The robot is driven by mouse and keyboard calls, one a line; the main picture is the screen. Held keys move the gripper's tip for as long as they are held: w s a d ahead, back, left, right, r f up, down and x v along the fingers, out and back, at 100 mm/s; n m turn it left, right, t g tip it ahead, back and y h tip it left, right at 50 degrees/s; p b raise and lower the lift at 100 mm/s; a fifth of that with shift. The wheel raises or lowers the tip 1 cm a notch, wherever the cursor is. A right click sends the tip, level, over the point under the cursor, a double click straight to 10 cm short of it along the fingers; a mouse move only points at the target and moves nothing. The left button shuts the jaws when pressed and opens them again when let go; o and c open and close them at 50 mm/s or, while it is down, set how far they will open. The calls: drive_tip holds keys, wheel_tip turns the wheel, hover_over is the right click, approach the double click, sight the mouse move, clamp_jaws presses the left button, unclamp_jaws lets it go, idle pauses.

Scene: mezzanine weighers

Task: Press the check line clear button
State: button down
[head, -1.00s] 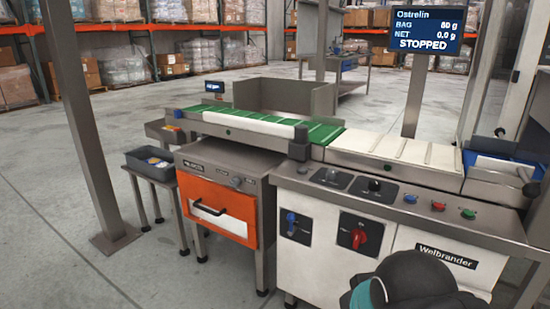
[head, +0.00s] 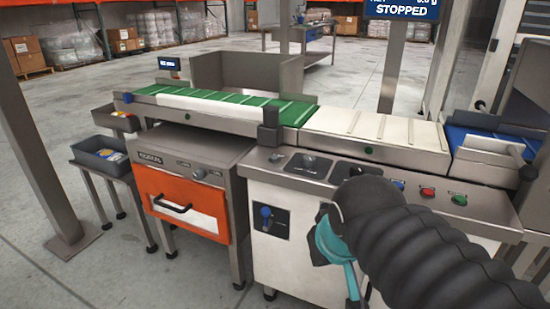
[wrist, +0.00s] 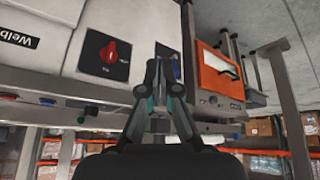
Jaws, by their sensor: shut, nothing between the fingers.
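The white weigher cabinet (head: 262,190) has a steel top panel with a blue button (head: 398,185), a red button (head: 427,192) and a green button (head: 459,199). I cannot read which one is the check line clear button. A blue rotary switch (head: 265,218) is on its front; a red rotary switch (wrist: 110,52) shows in the wrist view and is hidden behind my arm in the head view. My gripper (wrist: 160,66) is shut and empty, in front of the cabinet face. In the head view its fingers are largely hidden by my arm.
A green belt (head: 230,105) and a white belt (head: 375,127) run along the top. A cabinet with an orange drawer (head: 180,200) stands to the left, beside a grey tray (head: 98,150) on a stand. A steel post (head: 40,150) stands further left. A screen (head: 402,9) reads STOPPED.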

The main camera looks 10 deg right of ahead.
drive_tip(key=w+r+n+t+h+b, duration=0.1)
drive_tip(key=w+r, duration=0.3)
drive_tip(key=w, duration=0.5)
drive_tip(key=w+r+n+h+b, duration=0.1)
drive_tip(key=w+r, duration=0.4)
drive_tip(key=w, duration=0.4)
wheel_tip(320, 180, up, 3)
drive_tip(key=n+t+h+b, duration=0.1)
drive_tip(key=n+t+b, duration=0.1)
hover_over(274, 158)
drive_tip(key=shift+f, duration=0.1)
drive_tip(key=shift+f, duration=0.1)
wheel_tip(274, 158, down, 8)
drive_tip(key=b, duration=0.7)
drive_tip(key=shift+f+b, duration=0.15)
drive_tip(key=shift+b, duration=0.15)
drive_tip(key=shift+f, duration=0.15)
drive_tip(key=shift+f, duration=0.1)
drive_tip(key=shift+f, duration=0.3)
